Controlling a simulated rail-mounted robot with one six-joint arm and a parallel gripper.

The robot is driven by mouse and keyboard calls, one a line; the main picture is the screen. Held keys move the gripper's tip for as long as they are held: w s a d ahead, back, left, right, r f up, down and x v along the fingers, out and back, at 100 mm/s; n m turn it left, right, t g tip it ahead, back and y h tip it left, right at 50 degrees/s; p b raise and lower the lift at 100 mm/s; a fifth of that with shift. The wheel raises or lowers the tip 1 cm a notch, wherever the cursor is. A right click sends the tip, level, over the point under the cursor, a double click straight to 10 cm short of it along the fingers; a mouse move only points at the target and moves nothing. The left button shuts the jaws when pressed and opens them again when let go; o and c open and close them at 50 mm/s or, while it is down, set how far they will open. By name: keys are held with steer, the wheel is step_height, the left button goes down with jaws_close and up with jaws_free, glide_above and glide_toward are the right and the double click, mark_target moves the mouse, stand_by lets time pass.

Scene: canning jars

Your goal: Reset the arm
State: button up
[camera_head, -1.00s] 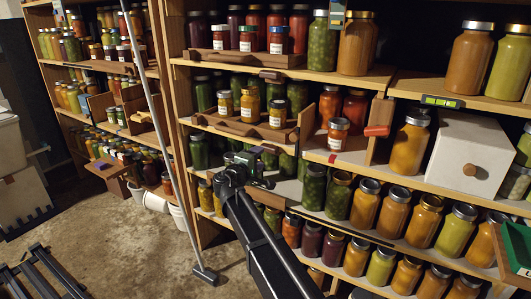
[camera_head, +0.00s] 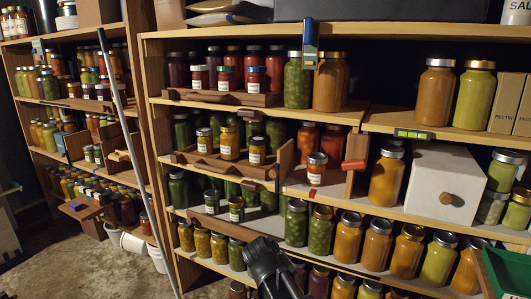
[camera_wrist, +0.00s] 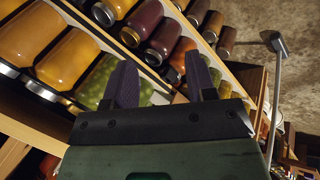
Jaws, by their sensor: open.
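My gripper (camera_wrist: 162,78) shows in the wrist view with its two dark fingers spread apart and nothing between them. Jars on a shelf lie beyond the fingertips. In the head view my gripper (camera_head: 264,258) is dark, at the bottom middle, in front of the lower jar rows; its fingertips are not clear there. Two small labelled jars (camera_head: 236,208) stand on the low wooden tray (camera_head: 222,227) just above and left of it.
Wooden shelves full of jars fill the head view. A white box (camera_head: 432,180) with a wooden knob stands at right. A grey pole (camera_head: 125,130) leans at left. A green tray (camera_head: 505,275) is at lower right. Bare floor (camera_head: 85,255) shows at lower left.

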steer(key=s+d+f+m+g+y, duration=0.25)
steer(key=s+d+m+y, duration=0.25)
steer(key=s+d, duration=0.75)
step_height(320, 180, up, 26)
steer(key=p, duration=2.5)
steer(key=shift+w+f+g, duration=0.15)
steer(key=shift+g, duration=0.3)
